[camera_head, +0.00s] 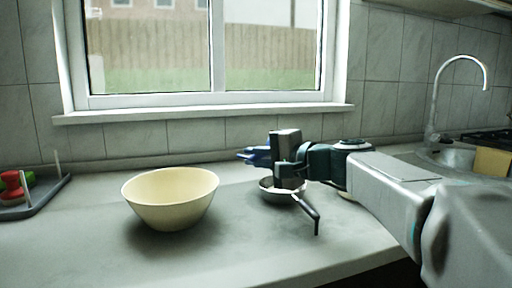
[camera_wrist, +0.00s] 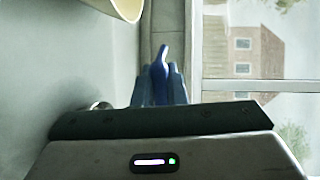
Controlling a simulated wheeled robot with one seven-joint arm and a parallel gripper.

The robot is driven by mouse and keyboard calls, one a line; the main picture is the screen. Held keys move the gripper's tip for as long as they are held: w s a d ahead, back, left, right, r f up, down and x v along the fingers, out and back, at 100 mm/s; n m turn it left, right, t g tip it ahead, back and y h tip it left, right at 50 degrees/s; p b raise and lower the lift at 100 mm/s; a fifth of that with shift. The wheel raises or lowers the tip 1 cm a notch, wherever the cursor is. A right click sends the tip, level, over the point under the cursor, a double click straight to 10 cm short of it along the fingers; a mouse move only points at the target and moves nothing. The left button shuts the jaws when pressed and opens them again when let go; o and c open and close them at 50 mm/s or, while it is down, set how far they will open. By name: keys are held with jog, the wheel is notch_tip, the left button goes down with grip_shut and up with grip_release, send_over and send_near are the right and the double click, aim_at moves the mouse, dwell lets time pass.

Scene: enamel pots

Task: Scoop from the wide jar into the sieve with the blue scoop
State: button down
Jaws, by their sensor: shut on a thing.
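My gripper (camera_head: 262,156) is held sideways above the counter, right of the middle of the head view. It is shut on the blue scoop (camera_wrist: 160,75), whose dark blue end also sticks out to the left in the head view (camera_head: 246,154). The fingers hide much of the scoop, and I cannot tell whether it holds anything. Below the gripper is a shallow round metal vessel with a dark handle, perhaps the sieve (camera_head: 283,196); my gripper partly covers it. I cannot make out a wide jar for certain. A pale object (camera_head: 346,195) is mostly hidden behind my arm.
A large cream bowl (camera_head: 170,200) stands on the counter left of my gripper; its rim shows in the wrist view (camera_wrist: 128,8). A grey rack (camera_head: 42,196) with red and green items is far left. The window and tiled wall are behind; a tap (camera_head: 436,95) is right.

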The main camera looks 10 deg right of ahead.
jog(key=shift+r+g+h+p, duration=0.4)
jog(key=shift+g+h+p, duration=0.3)
jog(key=shift+p, duration=2.25)
jog(key=shift+f+p, duration=0.15)
jog(key=shift+p, duration=0.15)
jog(key=shift+r+g+h+p, duration=0.3)
jog(key=shift+r+p, duration=0.15)
jog(key=shift+p, duration=0.8)
jog(key=r+g+h+p, duration=0.1)
jog(key=p, duration=0.7)
jog(key=shift+r+g+h, duration=0.15)
jog(key=shift+g+h, duration=0.15)
jog(key=shift+g, duration=0.1)
jog(key=p, duration=0.3)
jog(key=shift+r+g+h, duration=0.2)
jog(key=shift+g+h, duration=0.1)
jog(key=shift+r+p, duration=0.15)
jog(key=shift+p, duration=0.85)
jog(key=shift+g+h+p, duration=0.3)
jog(key=shift+p, duration=0.15)
jog(key=p, duration=0.2)
jog(key=shift+r+g+h+p, duration=0.25)
jog(key=shift+g+h+p, duration=0.05)
jog(key=shift+p, duration=0.1)
